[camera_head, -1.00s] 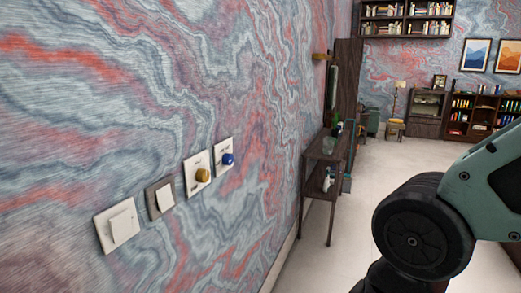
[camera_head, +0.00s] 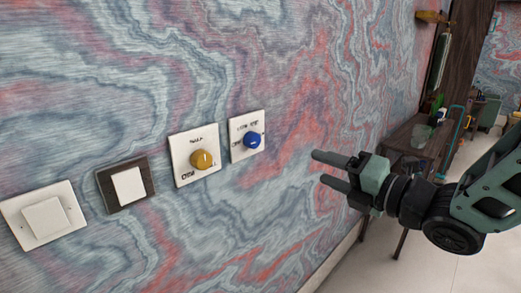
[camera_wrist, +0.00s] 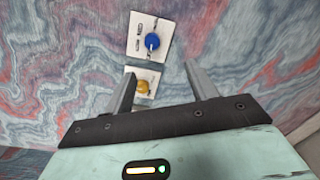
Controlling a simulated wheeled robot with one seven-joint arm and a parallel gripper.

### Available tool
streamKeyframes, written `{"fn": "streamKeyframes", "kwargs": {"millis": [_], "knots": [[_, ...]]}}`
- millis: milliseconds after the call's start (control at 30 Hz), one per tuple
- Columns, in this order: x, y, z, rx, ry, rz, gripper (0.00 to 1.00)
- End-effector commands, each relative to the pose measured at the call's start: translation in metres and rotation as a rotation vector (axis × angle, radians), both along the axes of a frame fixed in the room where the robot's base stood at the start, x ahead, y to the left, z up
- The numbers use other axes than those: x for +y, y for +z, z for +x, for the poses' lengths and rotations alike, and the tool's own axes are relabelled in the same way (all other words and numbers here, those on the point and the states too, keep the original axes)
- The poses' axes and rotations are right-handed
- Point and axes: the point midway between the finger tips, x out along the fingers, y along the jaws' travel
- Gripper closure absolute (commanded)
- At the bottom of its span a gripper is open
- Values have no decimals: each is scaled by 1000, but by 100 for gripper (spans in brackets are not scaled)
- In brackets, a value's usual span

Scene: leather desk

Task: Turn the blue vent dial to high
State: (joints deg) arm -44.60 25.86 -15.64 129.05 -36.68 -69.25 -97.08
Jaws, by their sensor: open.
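The blue vent dial (camera_head: 252,140) is a round blue knob on a white plate (camera_head: 236,152) on the wall. In the head view my gripper (camera_head: 316,168) is to the right of the dial, apart from it, with two dark fingers spread and nothing between them. In the wrist view the blue dial (camera_wrist: 152,41) shows above and beyond the fingertips of my gripper (camera_wrist: 160,72). A white pointer mark shows on the knob there. The plate's printed labels are too small to read surely.
A yellow dial (camera_head: 203,160) on a white plate is left of the blue one; it also shows between my fingers in the wrist view (camera_wrist: 142,87). Farther left are a dark-framed switch (camera_head: 128,186) and a white switch (camera_head: 45,218). A dark wooden table (camera_head: 408,136) stands behind my arm.

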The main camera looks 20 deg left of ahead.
Motion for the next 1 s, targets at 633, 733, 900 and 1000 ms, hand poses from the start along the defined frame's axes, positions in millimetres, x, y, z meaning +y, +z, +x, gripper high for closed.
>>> {"fn": "streamKeyframes", "kwargs": {"millis": [633,733,900,1000], "knots": [[84,7,27,-120,63,8,43],[103,7,36,-120,61,9,43],[134,6,48,-119,62,8,43],[148,5,54,-118,61,9,43]]}}
